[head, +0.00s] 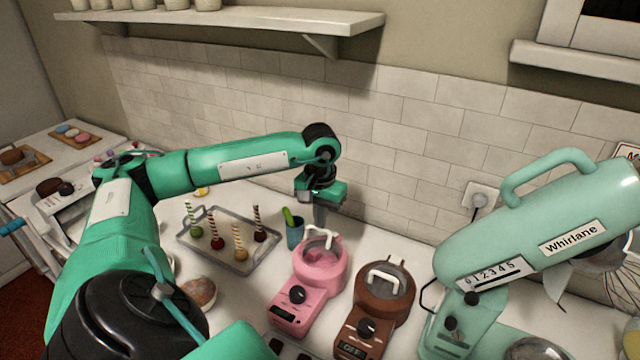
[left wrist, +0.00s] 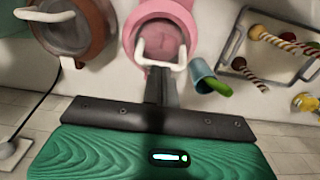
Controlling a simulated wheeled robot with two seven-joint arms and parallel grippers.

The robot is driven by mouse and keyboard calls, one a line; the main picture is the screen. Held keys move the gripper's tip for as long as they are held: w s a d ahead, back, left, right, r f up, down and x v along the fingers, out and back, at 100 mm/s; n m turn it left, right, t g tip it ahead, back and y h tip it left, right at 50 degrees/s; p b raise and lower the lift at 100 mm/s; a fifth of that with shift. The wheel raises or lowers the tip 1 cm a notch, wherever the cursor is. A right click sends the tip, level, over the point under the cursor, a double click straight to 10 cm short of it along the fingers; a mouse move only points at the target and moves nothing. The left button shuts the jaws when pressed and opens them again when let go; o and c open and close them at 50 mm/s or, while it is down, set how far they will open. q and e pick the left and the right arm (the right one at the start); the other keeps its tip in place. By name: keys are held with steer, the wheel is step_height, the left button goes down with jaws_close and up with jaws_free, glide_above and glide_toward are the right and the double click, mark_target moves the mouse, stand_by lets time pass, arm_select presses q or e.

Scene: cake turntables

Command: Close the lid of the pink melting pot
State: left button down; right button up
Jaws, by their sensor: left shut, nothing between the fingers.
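The pink melting pot (head: 311,287) stands on the counter, its control box and black knob toward me. In the left wrist view the pink pot (left wrist: 187,17) shows a pink inside. Its white lid handle (head: 322,236) is at the back of the rim, and it also shows in the left wrist view (left wrist: 160,63). The lid seems raised at the back; its clear pane and exact tilt are hard to make out. My left gripper (head: 320,224) is shut and empty, pointing down just behind the pot. Its fingers (left wrist: 160,82) are close to the handle; contact cannot be told.
A brown melting pot (head: 397,285) stands right of the pink one. A blue cup (head: 294,236) with a green utensil is close on the left, beside a tray (head: 190,241) of cake pops. A mint mixer (head: 545,210) stands at the right. The tiled wall is behind.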

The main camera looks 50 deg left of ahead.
stand_by(0.5)
arm_select(q)
steer(key=shift+s+f+b, duration=0.15)
steer(key=shift+f+b, duration=0.65)
steer(key=shift+b, duration=0.1)
steer(key=shift+w+f, duration=0.1)
steer(key=shift+w, duration=0.2)
steer(key=shift+s, duration=0.25)
steer(key=shift+s+d+f+b, duration=0.2)
steer(key=shift+s+f+b, duration=0.25)
steer(key=shift+b, duration=0.2)
steer(key=shift+r, duration=0.1)
steer(key=shift+s, duration=0.1)
